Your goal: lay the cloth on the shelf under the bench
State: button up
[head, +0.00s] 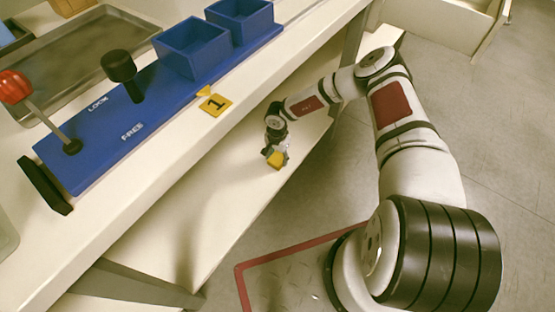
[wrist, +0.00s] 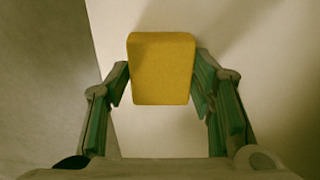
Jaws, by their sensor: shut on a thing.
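The cloth (wrist: 161,70) is a yellow block-like piece, seen between my fingers in the wrist view. My gripper (wrist: 160,85) is shut on it, with a finger against each side. In the head view my gripper (head: 276,155) is over the pale shelf (head: 200,215) under the bench, near the shelf's outer edge, and the yellow cloth (head: 276,160) shows at its tip. I cannot tell whether the cloth touches the shelf. The bench (head: 150,180) runs above and to the left of the shelf.
On the bench stand a blue fixture (head: 110,135) with a red-knobbed lever (head: 15,86), a black knob (head: 119,66) and two blue bins (head: 192,47). A metal tray (head: 80,50) lies behind. A bench leg (head: 150,284) stands at the lower left. The shelf around my gripper is clear.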

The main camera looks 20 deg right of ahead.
aim_at(278, 158)
jog(key=shift+f, duration=0.2)
jog(key=o, duration=1.1)
notch_tip(278, 158, up, 8)
jog(key=p, duration=0.3)
jog(key=shift+f, duration=0.15)
